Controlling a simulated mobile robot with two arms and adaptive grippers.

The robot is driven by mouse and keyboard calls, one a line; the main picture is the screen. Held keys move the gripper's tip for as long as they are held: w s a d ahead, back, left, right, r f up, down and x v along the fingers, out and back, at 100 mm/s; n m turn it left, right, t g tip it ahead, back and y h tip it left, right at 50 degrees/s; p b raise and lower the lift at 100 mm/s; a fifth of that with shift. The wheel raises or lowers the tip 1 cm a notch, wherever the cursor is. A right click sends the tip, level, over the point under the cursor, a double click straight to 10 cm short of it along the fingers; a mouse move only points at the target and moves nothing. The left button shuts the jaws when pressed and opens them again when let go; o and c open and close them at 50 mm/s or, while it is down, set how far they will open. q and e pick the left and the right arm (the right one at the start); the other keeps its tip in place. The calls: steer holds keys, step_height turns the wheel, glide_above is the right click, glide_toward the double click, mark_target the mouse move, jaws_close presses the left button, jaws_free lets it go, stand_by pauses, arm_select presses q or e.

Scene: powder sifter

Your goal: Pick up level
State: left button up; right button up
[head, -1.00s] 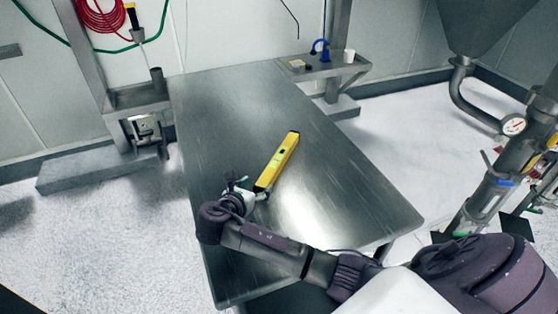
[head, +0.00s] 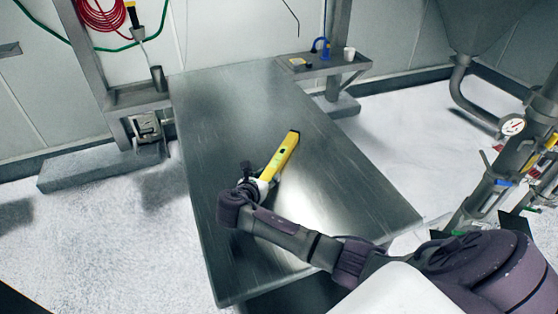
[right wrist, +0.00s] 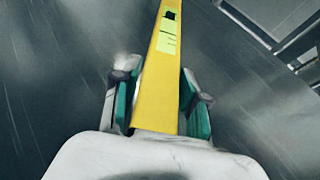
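The yellow level (head: 283,155) lies on the steel table (head: 240,110), its far end pointing up and right in the head view. My right gripper (head: 264,183) is at the level's near end. In the right wrist view the level (right wrist: 162,85) runs between the two green-padded fingers of my right gripper (right wrist: 160,105). The fingers are open, with a narrow gap on each side of the level. My arm and gripper hide the near tip in the head view. My left gripper is not in view.
A small side shelf (head: 345,66) at the back right holds a blue item (head: 324,50) and a white cup (head: 349,54). Pipes with a gauge (head: 513,125) stand at the right. The rest of the tabletop is clear.

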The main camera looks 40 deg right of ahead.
jaws_close()
